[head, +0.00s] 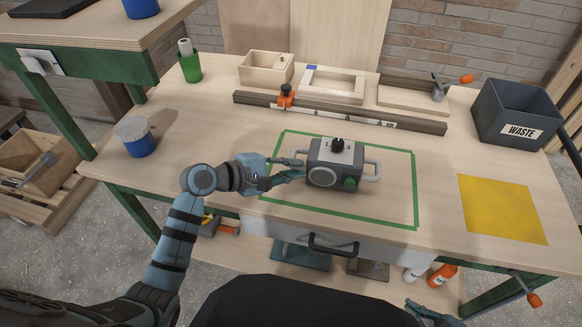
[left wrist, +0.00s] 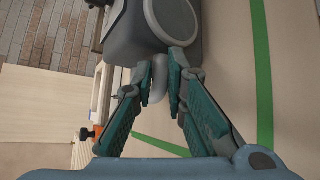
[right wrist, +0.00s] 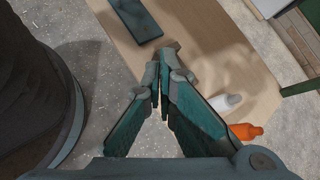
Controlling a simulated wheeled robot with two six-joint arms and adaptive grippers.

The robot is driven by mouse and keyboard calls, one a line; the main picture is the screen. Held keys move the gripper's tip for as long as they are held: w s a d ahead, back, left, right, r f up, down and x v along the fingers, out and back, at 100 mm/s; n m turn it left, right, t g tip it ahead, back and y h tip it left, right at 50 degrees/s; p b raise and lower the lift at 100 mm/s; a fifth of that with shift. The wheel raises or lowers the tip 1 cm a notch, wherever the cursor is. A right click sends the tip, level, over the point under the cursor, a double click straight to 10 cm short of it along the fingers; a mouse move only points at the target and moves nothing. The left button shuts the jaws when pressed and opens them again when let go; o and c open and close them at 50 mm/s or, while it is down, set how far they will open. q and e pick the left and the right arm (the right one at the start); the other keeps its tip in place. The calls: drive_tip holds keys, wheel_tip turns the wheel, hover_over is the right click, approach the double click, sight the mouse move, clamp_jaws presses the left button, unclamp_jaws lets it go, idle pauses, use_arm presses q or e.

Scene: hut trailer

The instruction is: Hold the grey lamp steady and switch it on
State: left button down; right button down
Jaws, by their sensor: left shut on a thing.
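The grey lamp (head: 322,178) stands inside the green taped rectangle on the workbench, with a black knob on its pale top, a round front ring, a green round part at its lower right front and a light handle on each side. It also shows at the top of the left wrist view (left wrist: 160,25). My left gripper (head: 300,170) is at the lamp's left side, its fingers shut on the left handle (left wrist: 158,80). My right gripper (head: 425,310) is low at the bottom of the head view, away from the lamp; in the right wrist view its fingertips (right wrist: 165,62) are together with nothing between them.
A grey waste bin (head: 500,112) stands at the back right, above a yellow square (head: 502,208). A long dark rail (head: 350,115) with an orange clamp crosses the back. A blue tub (head: 135,138) stands at left. A drawer handle (head: 333,245) juts from the bench front.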

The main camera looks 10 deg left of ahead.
sight(350, 183)
drive_tip(key=w+a+r+n+g+y, duration=0.1)
drive_tip(key=a+r+n+g+y, duration=0.2)
drive_tip(key=r+n, duration=0.45)
drive_tip(key=a+r+n+g+y, duration=0.1)
drive_tip(key=a+r+n+y, duration=0.25)
drive_tip(key=r+n, duration=0.45)
drive_tip(key=s+a+r+n+g, duration=0.6)
drive_tip(key=s+r+n, duration=0.25)
drive_tip(key=r, duration=0.25)
drive_tip(key=w+a+r+m+t+y, duration=0.25)
drive_tip(key=w+a+m+t, duration=0.65)
drive_tip(key=m, duration=0.6)
use_arm(q)
drive_tip(key=shift+a, duration=0.1)
use_arm(e)
drive_tip(key=w+m+t, duration=0.2)
drive_tip(key=w+m, duration=0.1)
drive_tip(key=w+f+m+t+h, duration=0.1)
drive_tip(key=w+m+t, duration=0.1)
drive_tip(key=w, duration=0.2)
drive_tip(key=w+a+f+m+t+h, duration=0.1)
drive_tip(key=w+m+t, duration=0.1)
drive_tip(key=w+m, duration=0.1)
drive_tip(key=shift+w+f+m, duration=0.15)
drive_tip(key=shift+w+m, duration=0.05)
drive_tip(key=shift+m, duration=0.1)
drive_tip(key=shift+w, duration=0.3)
